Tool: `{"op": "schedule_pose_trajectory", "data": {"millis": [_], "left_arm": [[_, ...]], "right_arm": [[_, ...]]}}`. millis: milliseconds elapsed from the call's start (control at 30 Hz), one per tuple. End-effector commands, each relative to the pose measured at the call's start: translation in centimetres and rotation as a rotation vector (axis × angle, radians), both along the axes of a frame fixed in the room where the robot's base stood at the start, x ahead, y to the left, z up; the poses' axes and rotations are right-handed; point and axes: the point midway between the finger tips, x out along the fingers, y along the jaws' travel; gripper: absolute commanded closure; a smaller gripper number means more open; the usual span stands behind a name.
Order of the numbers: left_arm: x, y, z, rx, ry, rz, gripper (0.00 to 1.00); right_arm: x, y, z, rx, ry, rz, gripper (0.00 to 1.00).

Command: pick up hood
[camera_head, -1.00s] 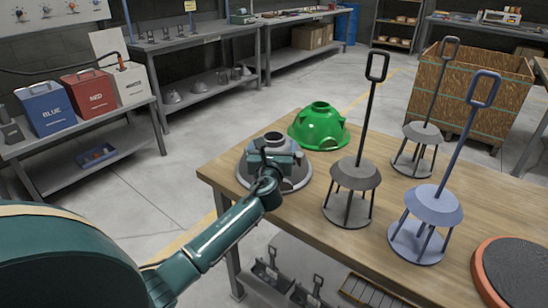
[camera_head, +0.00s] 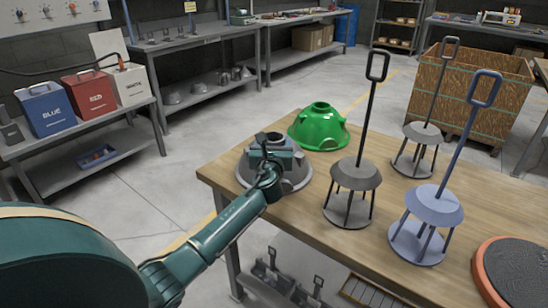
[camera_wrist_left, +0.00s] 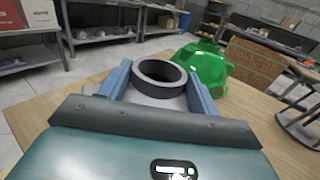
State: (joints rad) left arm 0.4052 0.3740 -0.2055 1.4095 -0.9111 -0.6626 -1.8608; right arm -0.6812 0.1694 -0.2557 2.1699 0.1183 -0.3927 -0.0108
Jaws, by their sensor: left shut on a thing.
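A grey hood (camera_head: 297,174) sits at the near left corner of the wooden table, with a wide flared base and a round open neck. My left gripper (camera_head: 272,157) is at its top, shut on the neck. In the left wrist view the two blue-grey fingers (camera_wrist_left: 160,92) stand on either side of the dark neck ring (camera_wrist_left: 160,70). Part of the hood is hidden behind the gripper and wrist. A green hood (camera_head: 320,127) stands just behind it on the table and also shows in the wrist view (camera_wrist_left: 205,65). My right gripper is not in view.
Several stands with tall loop handles, grey (camera_head: 357,175) and blue (camera_head: 434,206), stand to the right on the wooden table (camera_head: 305,222). A round dark pad with an orange rim (camera_head: 510,272) lies at the near right. A wooden crate (camera_head: 470,90) is behind.

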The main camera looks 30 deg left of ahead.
Motion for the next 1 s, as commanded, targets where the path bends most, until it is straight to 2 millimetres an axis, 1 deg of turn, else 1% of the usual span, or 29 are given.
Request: {"op": "schedule_pose_trajectory", "data": {"millis": [33, 300, 400, 567, 633, 767, 1000], "left_arm": [[0.0, 0.0, 0.0, 0.000, 0.000, 0.000, 0.60], [0.0, 0.0, 0.0, 0.000, 0.000, 0.000, 0.83], [0.0, 0.0, 0.2, 0.001, -0.003, -0.001, 0.89], [0.0, 0.0, 0.2, 0.001, -0.003, -0.001, 0.89], [0.0, 0.0, 0.5, 0.002, -0.003, -0.001, 0.89], [0.0, 0.0, 2.3, 0.003, -0.007, -0.001, 0.89], [0.0, 0.0, 7.2, 0.004, -0.008, -0.001, 0.89]], "right_arm": [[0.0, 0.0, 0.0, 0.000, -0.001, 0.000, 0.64], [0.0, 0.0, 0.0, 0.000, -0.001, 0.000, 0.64], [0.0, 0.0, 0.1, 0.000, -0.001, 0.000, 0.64], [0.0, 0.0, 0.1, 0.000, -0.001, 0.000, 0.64], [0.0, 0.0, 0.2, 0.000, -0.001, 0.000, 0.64], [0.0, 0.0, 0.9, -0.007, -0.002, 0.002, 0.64], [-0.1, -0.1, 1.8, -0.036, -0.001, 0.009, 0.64]]}}
